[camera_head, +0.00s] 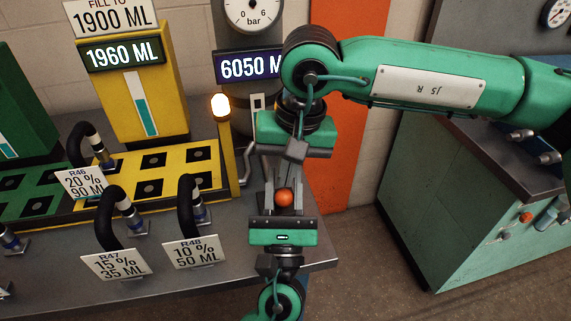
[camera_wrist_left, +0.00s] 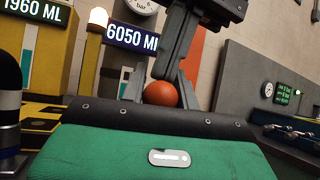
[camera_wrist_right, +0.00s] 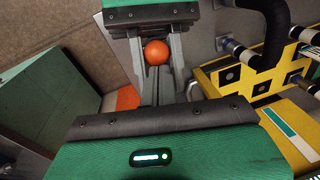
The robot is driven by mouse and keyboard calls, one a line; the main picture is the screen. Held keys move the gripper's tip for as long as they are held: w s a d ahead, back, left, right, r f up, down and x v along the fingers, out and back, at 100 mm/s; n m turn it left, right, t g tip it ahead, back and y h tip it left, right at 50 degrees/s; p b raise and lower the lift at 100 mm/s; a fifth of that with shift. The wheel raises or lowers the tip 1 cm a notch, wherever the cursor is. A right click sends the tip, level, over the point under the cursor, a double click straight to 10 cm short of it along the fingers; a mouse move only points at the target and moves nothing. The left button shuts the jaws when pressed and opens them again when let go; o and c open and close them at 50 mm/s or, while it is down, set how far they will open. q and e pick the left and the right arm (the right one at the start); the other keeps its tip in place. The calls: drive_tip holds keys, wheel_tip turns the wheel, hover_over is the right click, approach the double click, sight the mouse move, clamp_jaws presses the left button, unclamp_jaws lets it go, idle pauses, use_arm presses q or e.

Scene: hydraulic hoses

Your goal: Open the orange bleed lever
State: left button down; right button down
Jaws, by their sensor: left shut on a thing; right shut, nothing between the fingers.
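The orange ball knob (camera_head: 284,197) of the bleed lever is near the bench's right end. It also shows in the left wrist view (camera_wrist_left: 160,94) and in the right wrist view (camera_wrist_right: 156,52). My left gripper (camera_head: 284,187) reaches up from below, its fingers on either side of the knob and shut on it. My right gripper (camera_head: 293,152) comes in from the upper right, shut and empty, its fingers close to the knob and the left fingers. Whether they touch cannot be told. The lever's arm and pivot are mostly hidden by the grippers.
A yellow tank (camera_head: 165,85) shows 1960 ML under a sign (camera_head: 110,17) reading FILL TO 1900 ML. A display (camera_head: 250,67) reads 6050 M, cut off by my right arm. A lit lamp (camera_head: 220,106) stands left of the grippers. Black hoses with tags (camera_head: 115,264) stand on the left.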

use_arm(q)
drive_tip(key=c, duration=1.3)
unclamp_jaws()
drive_tip(key=shift+a+r, duration=0.1)
drive_tip(key=shift+r, duration=0.1)
use_arm(e)
drive_tip(key=shift+s+f, duration=0.4)
use_arm(q)
drive_tip(key=shift+o, duration=1.2)
drive_tip(key=shift+w+f, duration=0.1)
use_arm(e)
drive_tip(key=shift+w+r, duration=0.1)
drive_tip(key=shift+w, duration=0.1)
